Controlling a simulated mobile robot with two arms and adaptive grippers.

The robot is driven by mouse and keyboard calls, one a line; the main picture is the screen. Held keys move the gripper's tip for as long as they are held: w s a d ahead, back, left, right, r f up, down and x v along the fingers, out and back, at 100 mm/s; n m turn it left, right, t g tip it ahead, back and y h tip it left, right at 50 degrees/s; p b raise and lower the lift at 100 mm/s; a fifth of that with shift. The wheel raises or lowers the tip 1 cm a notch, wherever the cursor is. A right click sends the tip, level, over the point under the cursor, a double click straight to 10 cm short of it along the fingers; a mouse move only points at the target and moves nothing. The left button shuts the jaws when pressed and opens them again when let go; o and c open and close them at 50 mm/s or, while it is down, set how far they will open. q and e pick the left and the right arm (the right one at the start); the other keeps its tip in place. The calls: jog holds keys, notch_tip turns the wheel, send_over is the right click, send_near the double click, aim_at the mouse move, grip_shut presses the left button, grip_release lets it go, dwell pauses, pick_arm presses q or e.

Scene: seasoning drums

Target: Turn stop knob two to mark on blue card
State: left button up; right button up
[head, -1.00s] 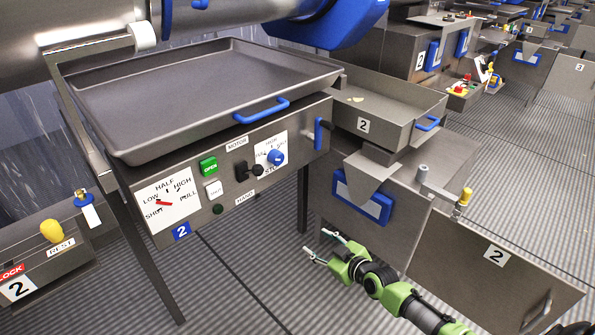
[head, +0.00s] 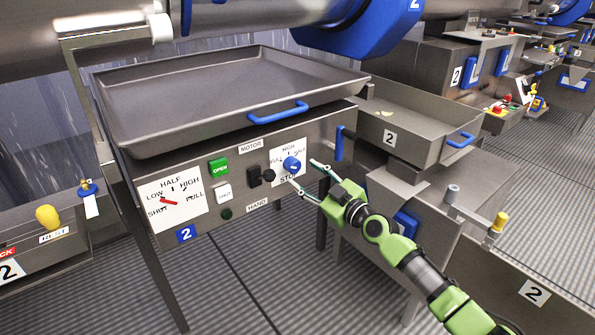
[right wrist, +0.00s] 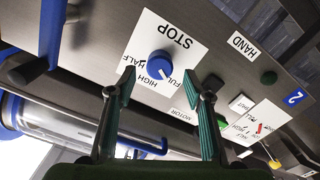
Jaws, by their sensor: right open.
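The blue knob (head: 291,164) sits on a white card (head: 281,150) marked HIGH, FULL, HALF and STOP, on the panel numbered 2. In the right wrist view the knob (right wrist: 160,63) lies beyond and between the fingertips, apart from them; its white line points between HIGH and FULL. My right gripper (head: 305,175) is open and empty, just right of the knob; its open fingers also show in the right wrist view (right wrist: 160,87). A blue-framed plate (head: 406,224) below the side tray is mostly hidden by my right arm; its marks cannot be read. My left gripper is not in view.
Left of the knob are a black switch (head: 255,176), a green OPEN button (head: 218,166) and a dial card with a red pointer (head: 170,200). A large tray (head: 225,85) with a blue handle overhangs the panel. A blue vertical handle (head: 339,143) stands right of the knob.

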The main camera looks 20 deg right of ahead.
aim_at(297, 168)
jog(key=x, duration=0.3)
jog(key=shift+w+a+f+b, duration=0.1)
jog(key=shift+w+a+b, duration=0.05)
jog(key=shift+w+b, duration=0.25)
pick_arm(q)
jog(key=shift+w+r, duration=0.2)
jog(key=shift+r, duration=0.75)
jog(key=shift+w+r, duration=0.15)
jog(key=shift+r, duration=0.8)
pick_arm(e)
jog(key=shift+w+a, duration=0.2)
jog(key=shift+w, duration=0.25)
jog(key=c, duration=1.1)
